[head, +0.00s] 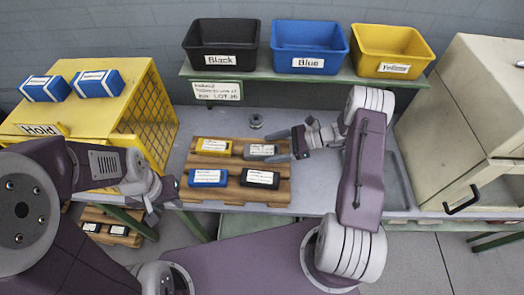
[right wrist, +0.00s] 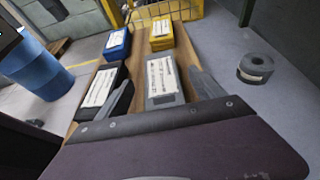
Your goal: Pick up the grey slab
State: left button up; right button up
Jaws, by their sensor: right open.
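The grey slab (head: 262,151), with a white label on top, lies at the back right of a wooden pallet (head: 237,166) on the bench. In the right wrist view the grey slab (right wrist: 163,82) is just ahead of my right gripper (right wrist: 152,106), roughly between its spread fingers. In the head view my right gripper (head: 293,144) is open at the slab's right end; whether it touches the slab is unclear. My left gripper (head: 162,200) is near the bench's front edge at the left, away from the slab; its jaws are too unclear to read.
Yellow (head: 214,146), blue (head: 207,178) and black (head: 260,178) slabs share the pallet. A grey roll (head: 256,121) stands behind it. A yellow Hold crate (head: 135,112) stands left and a beige cabinet (head: 460,120) right. Black, blue and yellow bins sit on the shelf (head: 300,76) above.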

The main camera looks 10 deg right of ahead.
aim_at(260, 149)
jog(key=x, duration=0.4)
jog(key=shift+w+f+p, duration=0.15)
jog(key=shift+p, duration=0.2)
grip_shut()
jog(key=shift+r, duration=0.35)
jog(key=r, duration=0.2)
jog(key=d+r, duration=0.1)
jog(key=r, duration=0.1)
jog(key=shift+s+d+b, duration=0.1)
jog(key=shift+s+b, duration=0.2)
jog(key=shift+b, duration=0.05)
jog(key=s+d+r, duration=0.6)
jog(key=d, duration=0.2)
jog(key=shift+d+r+b, duration=0.2)
jog(key=shift+d+b, duration=0.1)
jog(key=shift+b, duration=0.1)
